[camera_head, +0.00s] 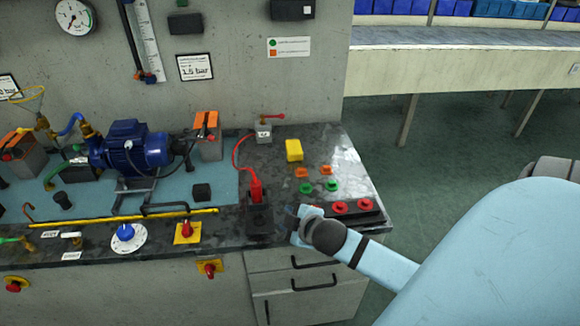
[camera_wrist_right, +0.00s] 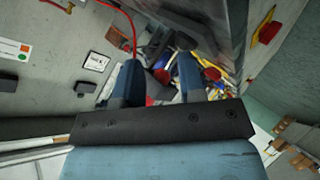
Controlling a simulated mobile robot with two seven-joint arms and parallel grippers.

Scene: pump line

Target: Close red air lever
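A small red lever (camera_head: 273,116) sits on top of a grey block (camera_head: 264,133) at the back of the bench, right of the blue pump motor. Its handle lies roughly level and points right. A small white label on the block is too small to read. My right gripper (camera_head: 298,222) is at the front edge of the bench, well in front of the lever and apart from it. In the right wrist view its two dark fingers (camera_wrist_right: 157,70) are spread apart. Red and dark shapes show beyond and between them. My left gripper is not in view.
A red plug (camera_head: 256,190) with a red hose stands in a black holder, left of my right gripper. A yellow block (camera_head: 294,150) and several green, orange and red buttons lie between. A blue motor (camera_head: 137,147), yellow pipe (camera_head: 150,217) and a red knob on a yellow plate (camera_head: 187,231) are left.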

